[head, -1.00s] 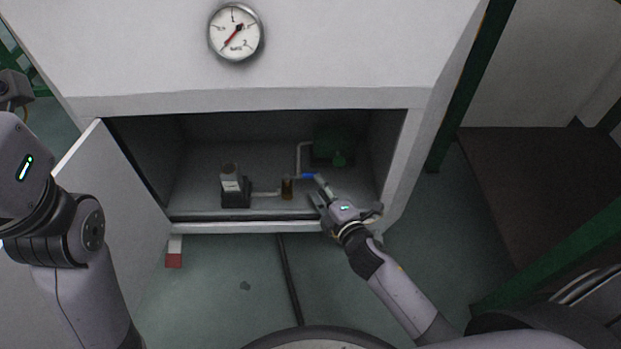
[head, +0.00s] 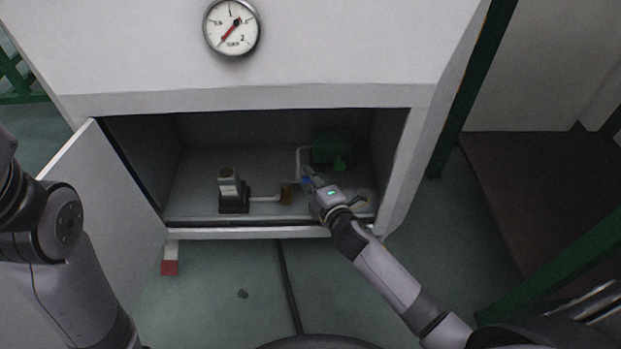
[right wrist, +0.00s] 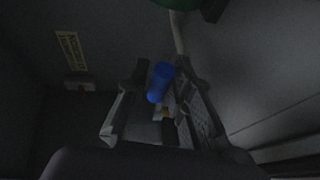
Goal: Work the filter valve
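The valve's blue handle (right wrist: 160,82) shows between the two fingers of my right gripper (right wrist: 160,70) in the right wrist view. A gap shows between the fingers, so the gripper looks open; whether a finger touches the handle is unclear. In the head view my right gripper (head: 306,174) is inside the low cabinet and covers most of the handle, leaving only a bit of blue. The brass-brown valve body (head: 286,194) sits just left of the gripper on a pale pipe. My left arm is at the left edge; its gripper is out of view.
The cabinet's side wall (head: 396,165) and front sill (head: 250,234) bound the opening. Its door (head: 105,190) stands open at the left. A dark-based unit (head: 232,197) and a green part (head: 332,148) stand inside. A pressure gauge (head: 231,27) is above.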

